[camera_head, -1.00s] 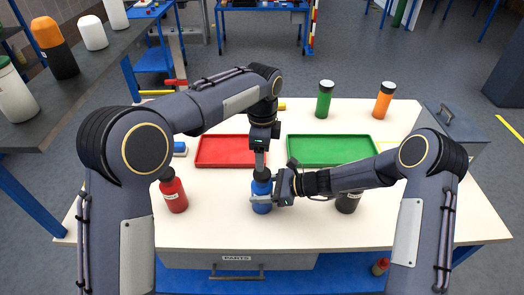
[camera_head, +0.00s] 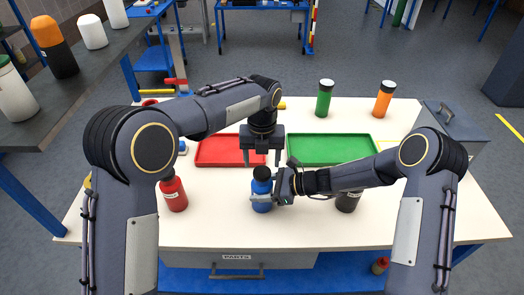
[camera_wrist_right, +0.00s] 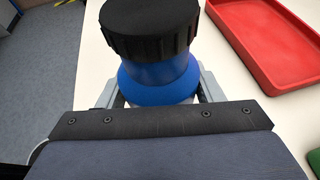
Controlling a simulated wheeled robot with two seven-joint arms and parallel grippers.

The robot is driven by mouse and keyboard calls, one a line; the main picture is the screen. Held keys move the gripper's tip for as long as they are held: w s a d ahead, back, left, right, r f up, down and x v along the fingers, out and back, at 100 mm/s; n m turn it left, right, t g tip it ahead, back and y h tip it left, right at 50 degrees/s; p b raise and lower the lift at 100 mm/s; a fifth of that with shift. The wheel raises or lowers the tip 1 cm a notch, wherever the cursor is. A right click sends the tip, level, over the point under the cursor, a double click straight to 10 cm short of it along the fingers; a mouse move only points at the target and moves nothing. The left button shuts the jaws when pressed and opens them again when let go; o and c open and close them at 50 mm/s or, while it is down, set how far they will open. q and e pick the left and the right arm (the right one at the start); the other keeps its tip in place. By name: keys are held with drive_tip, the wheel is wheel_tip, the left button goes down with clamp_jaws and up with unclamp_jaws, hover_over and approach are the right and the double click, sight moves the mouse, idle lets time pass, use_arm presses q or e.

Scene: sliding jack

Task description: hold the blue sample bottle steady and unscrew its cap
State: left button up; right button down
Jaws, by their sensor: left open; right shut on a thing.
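The blue sample bottle (camera_head: 262,189) stands upright on the pale table, with its black cap (camera_head: 262,173) on top. My right gripper (camera_head: 270,197) is shut around the bottle's body from the right. In the right wrist view the bottle's blue shoulder (camera_wrist_right: 158,82) sits between the fingers (camera_wrist_right: 160,95), below the ribbed black cap (camera_wrist_right: 150,28). My left gripper (camera_head: 264,159) points down just above the cap. Its two fingers are spread left and right and hold nothing.
A red tray (camera_head: 215,163) and a green tray (camera_head: 330,163) lie behind the bottle. A red bottle (camera_head: 173,194) stands to the left and a dark bottle (camera_head: 347,201) to the right. Green (camera_head: 325,99) and orange (camera_head: 383,100) bottles stand at the back.

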sight(262, 171)
use_arm(q)
drive_tip(key=shift+f, duration=2.5)
